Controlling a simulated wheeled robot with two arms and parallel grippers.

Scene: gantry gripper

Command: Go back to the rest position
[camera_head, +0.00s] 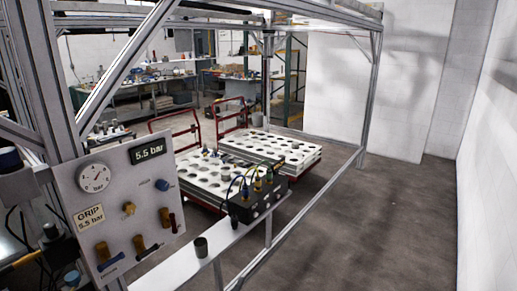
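Neither of my grippers is in the head view, and no arm of mine can be made out. A black valve block (257,200) with thin hoses sits at the shelf's far end.
Metal gantry posts and beams (371,85) frame the space. Behind the shelf, red-framed carts carry white trays (270,146) with round holes. Workbenches (135,92) stand at the back left. The grey floor (385,225) at the right is clear up to the white wall (487,150).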

